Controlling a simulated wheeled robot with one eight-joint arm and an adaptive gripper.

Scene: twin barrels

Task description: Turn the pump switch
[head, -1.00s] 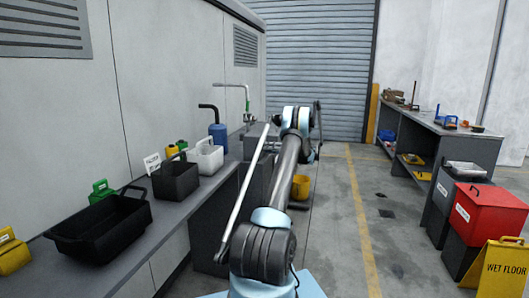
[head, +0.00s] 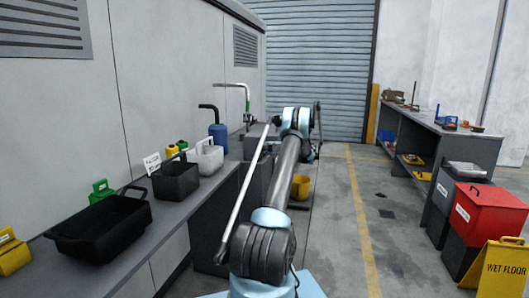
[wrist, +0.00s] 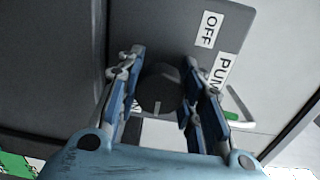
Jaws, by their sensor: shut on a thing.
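The pump switch (wrist: 160,90) is a dark round knob with a white mark, on a dark grey panel (wrist: 165,25) in the wrist view. The white mark is at the knob's lower edge in the picture. A white "OFF" label (wrist: 208,29) and a partly covered label starting "PUM" (wrist: 219,72) are on the panel. My gripper (wrist: 163,72) has its two blue fingers on either side of the knob and is shut on it. The right finger covers part of the lower label. In the head view my arm hides the gripper and the knob.
A grey bench (head: 135,240) runs along the left wall, with a black tray (head: 103,228), black and white carriers, a blue bottle (head: 218,138) and a metal tap (head: 247,100). A workbench (head: 440,135), a red box (head: 480,205) and a yellow "WET FLOOR" sign (head: 497,268) stand right.

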